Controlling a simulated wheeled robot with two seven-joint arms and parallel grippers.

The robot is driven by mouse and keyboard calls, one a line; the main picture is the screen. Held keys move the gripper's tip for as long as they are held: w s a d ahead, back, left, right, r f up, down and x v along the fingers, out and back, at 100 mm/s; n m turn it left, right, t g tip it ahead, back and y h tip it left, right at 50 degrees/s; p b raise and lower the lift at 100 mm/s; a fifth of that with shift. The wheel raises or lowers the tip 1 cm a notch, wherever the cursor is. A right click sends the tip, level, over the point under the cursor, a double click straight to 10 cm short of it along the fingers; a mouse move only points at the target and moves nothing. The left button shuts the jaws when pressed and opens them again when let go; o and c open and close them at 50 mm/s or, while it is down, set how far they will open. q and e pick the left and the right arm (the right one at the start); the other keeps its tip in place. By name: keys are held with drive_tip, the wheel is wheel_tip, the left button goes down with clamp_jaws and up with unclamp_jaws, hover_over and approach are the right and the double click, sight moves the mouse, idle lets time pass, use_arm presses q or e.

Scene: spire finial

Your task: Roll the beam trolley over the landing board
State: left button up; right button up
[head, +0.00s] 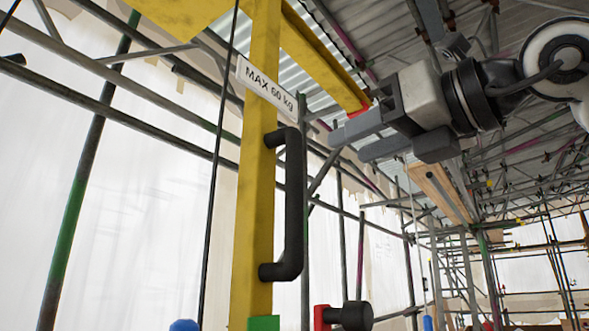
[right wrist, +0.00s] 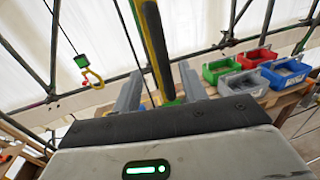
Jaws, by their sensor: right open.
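A yellow post (head: 254,180) stands upright in the head view, with a black handle (head: 292,200) on its right side and a "MAX 60 kg" label. A yellow beam (head: 320,60) runs back from its top to a red end. I cannot make out the trolley for certain. My right gripper (head: 368,138) is open and empty, above and right of the handle and apart from it. Its fingers (right wrist: 160,88) also show in the right wrist view, with a dark and yellow upright beyond them. A yellow hook (right wrist: 92,79) hangs at left there, under a green block. My left gripper is out of view.
Wooden planks (head: 440,190) show beyond my right gripper; I cannot tell whether they are the landing board. Green, red, blue and grey bins (right wrist: 238,83) stand on boards at right in the right wrist view. Scaffold tubes and white sheeting surround the place.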

sight(300, 169)
drive_tip(key=p+x, duration=0.2)
drive_tip(key=x, duration=1)
drive_tip(key=shift+w+p, duration=0.1)
drive_tip(key=shift+p, duration=0.2)
clamp_jaws()
